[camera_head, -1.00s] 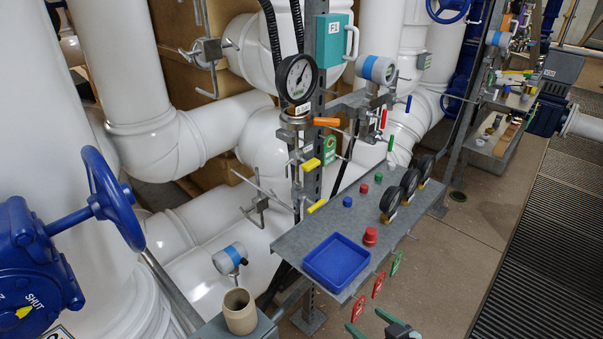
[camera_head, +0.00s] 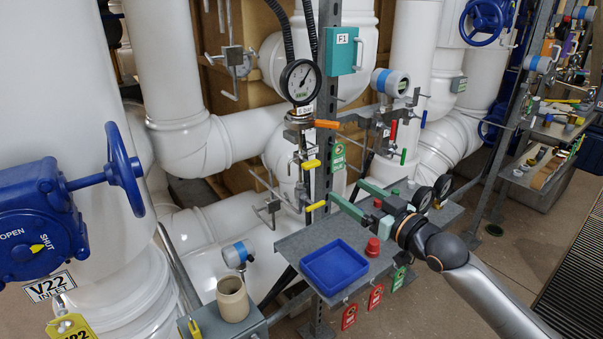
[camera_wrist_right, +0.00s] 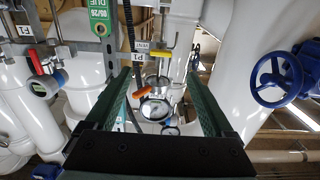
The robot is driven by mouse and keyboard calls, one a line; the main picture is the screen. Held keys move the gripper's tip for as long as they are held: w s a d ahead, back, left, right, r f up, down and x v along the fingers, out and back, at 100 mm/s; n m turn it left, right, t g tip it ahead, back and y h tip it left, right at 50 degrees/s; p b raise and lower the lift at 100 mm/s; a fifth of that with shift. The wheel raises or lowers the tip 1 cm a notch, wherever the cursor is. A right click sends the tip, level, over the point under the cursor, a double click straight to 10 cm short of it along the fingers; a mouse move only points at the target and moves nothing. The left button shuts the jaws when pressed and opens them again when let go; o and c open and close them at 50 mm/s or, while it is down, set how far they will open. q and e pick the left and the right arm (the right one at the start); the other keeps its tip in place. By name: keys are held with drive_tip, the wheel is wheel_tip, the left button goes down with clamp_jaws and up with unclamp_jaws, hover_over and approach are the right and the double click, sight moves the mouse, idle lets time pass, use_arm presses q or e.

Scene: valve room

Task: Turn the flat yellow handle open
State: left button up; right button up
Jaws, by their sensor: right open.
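Two yellow handles show on the pipework below the pressure gauge: an upper one (camera_head: 311,165) and a lower one (camera_head: 315,206). I cannot tell for sure which is the flat one. My right gripper (camera_head: 347,190) is open and empty, its green fingers pointing left toward the handles, apart from them. In the right wrist view, which looks upside down, a yellow handle (camera_wrist_right: 160,55) shows beyond the gap between the open fingers (camera_wrist_right: 158,74). My left gripper is not in view.
An orange handle (camera_head: 326,124) and the gauge (camera_head: 300,81) sit above the yellow handles. A grey shelf (camera_head: 290,245) below carries a blue tray (camera_head: 334,265) and a red knob (camera_head: 373,247). A blue handwheel (camera_head: 124,170) stands at left.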

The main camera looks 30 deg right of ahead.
sight(314, 166)
drive_tip(key=w, duration=0.4)
drive_tip(key=w+a, duration=0.1)
drive_tip(key=w, duration=0.7)
drive_tip(key=shift+w+a+r+p, duration=0.15)
drive_tip(key=shift+w+r+p, duration=0.15)
drive_tip(key=shift+w+p, duration=0.05)
drive_tip(key=c, duration=1.4)
